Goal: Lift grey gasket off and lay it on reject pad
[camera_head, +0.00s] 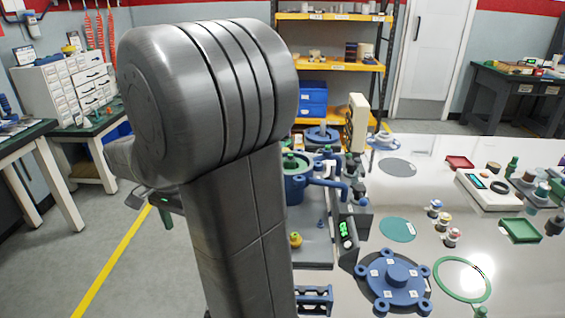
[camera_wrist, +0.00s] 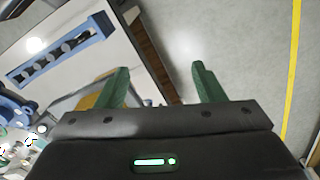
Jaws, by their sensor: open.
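My gripper (camera_wrist: 160,70) is open and empty in the wrist view, its two green fingers apart over bare floor beside the white table's edge. In the head view my arm hides most of it. No grey gasket can be made out for certain. A flat grey disc (camera_head: 398,167) lies on the table and a flat teal disc (camera_head: 397,230) lies nearer; I cannot tell which, if either, is the reject pad. A blue lugged flange (camera_head: 399,272) sits at the front, and a green ring (camera_head: 462,279) lies flat to its right.
A blue pot-like fixture (camera_head: 294,187) stands beside my arm. A blue slotted rack (camera_wrist: 62,55) is near the table edge. Small knobbed fittings (camera_head: 443,219), a red tray (camera_head: 459,162), a green tray (camera_head: 520,230) and a white instrument (camera_head: 488,190) occupy the right side.

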